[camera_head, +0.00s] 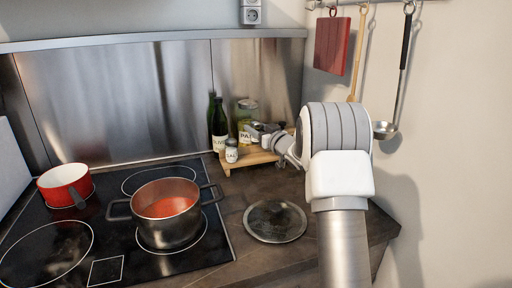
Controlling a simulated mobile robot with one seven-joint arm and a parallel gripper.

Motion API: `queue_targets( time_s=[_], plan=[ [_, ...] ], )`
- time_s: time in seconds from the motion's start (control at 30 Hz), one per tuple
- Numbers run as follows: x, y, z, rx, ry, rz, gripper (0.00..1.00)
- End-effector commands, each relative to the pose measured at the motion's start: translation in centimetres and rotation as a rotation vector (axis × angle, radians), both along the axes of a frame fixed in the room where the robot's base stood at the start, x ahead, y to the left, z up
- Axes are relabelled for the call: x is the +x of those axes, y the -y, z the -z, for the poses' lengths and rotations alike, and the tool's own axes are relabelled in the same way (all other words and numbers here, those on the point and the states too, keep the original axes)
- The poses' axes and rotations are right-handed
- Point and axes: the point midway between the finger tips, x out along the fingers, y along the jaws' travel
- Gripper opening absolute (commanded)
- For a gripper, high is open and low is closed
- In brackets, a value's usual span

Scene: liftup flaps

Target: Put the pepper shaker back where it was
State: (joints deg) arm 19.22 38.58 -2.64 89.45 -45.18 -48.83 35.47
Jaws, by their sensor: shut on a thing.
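My gripper (258,131) is at the small wooden rack in the back right corner of the counter, reaching in from the right. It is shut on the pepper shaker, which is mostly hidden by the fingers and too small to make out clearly. The wooden rack (236,162) stands against the metal backsplash. I cannot tell whether the shaker touches the rack. A salt shaker (231,151) with a pale label stands upright at the rack's front left, left of my gripper.
Dark bottles (219,130) and a labelled jar (246,112) stand close behind my gripper. A steel pot (168,212) with red contents and a red saucepan (66,184) are on the black hob. A round lid (275,221) lies on the counter. Utensils (385,130) hang at right.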

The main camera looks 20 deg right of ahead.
Motion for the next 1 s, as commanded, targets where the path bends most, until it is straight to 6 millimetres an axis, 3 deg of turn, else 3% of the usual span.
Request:
queue_targets(
  time_s=[0.33, 0.73, 0.77, 0.9, 1.0],
  plan=[
    [0.0, 0.0, 4.9, 0.001, 0.0, 0.001, 0.0],
    [0.0, 0.0, 5.4, 0.0, 0.002, 0.001, 0.0],
    [0.0, 0.0, 5.4, 0.0, 0.002, 0.001, 0.53],
    [0.0, 0.0, 5.3, 0.0, 0.001, 0.001, 0.78],
    [0.0, 0.0, 5.3, 0.0, 0.001, 0.001, 0.81]
  ],
)
